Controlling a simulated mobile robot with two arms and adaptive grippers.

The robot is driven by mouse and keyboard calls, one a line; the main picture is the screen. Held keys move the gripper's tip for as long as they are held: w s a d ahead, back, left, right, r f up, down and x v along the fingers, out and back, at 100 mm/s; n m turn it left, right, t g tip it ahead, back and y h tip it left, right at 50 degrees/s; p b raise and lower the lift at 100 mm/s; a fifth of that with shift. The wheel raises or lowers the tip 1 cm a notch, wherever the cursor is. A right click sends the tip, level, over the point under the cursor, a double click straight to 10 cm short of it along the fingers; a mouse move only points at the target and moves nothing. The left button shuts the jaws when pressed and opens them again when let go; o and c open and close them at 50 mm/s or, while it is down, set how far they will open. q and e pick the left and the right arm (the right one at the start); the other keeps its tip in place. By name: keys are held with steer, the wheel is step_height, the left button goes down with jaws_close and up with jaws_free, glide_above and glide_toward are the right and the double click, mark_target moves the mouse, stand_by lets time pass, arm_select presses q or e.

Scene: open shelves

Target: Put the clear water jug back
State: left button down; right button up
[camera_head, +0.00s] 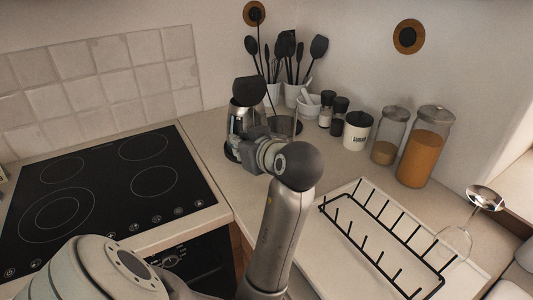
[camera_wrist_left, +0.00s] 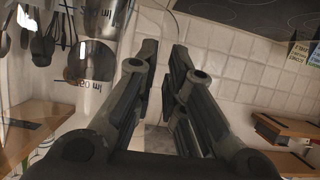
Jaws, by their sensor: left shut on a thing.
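The clear water jug shows best in the left wrist view (camera_wrist_left: 104,78), close up beside my fingers, with measuring marks on its glass. I cannot tell whether the jug touches the counter. My right gripper is not in view.
A black-lidded vessel (camera_head: 247,97) stands close behind the gripper. Black utensils in white holders (camera_head: 292,90), a sugar pot (camera_head: 356,132) and glass jars (camera_head: 424,150) line the back. A black rack (camera_head: 385,238) is front right; the cooktop (camera_head: 105,188) is left.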

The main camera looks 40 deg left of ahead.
arm_select(q)
steer(key=w+f, duration=0.1)
steer(key=w, duration=0.1)
steer(key=w+a+p, duration=0.1)
steer(key=w, duration=0.1)
steer(key=w+a+f, duration=0.1)
steer(key=w, duration=0.1)
steer(key=shift+w+a+f, duration=0.2)
steer(key=shift+w+f, duration=0.15)
steer(key=w+a+f+p, duration=0.1)
steer(key=w+f+p, duration=0.1)
steer(key=w+f, duration=0.3)
step_height(320, 180, down, 4)
steer(key=shift+w+a+f+p, duration=0.2)
steer(key=shift+a+p, duration=0.1)
steer(key=shift+a, duration=0.05)
steer(key=shift+f, duration=0.1)
steer(key=c, duration=1.9)
jaws_free()
steer(key=shift+f, duration=0.25)
steer(key=o, duration=0.4)
steer(key=shift+s+d+r, duration=0.1)
steer(key=shift+r, duration=0.1)
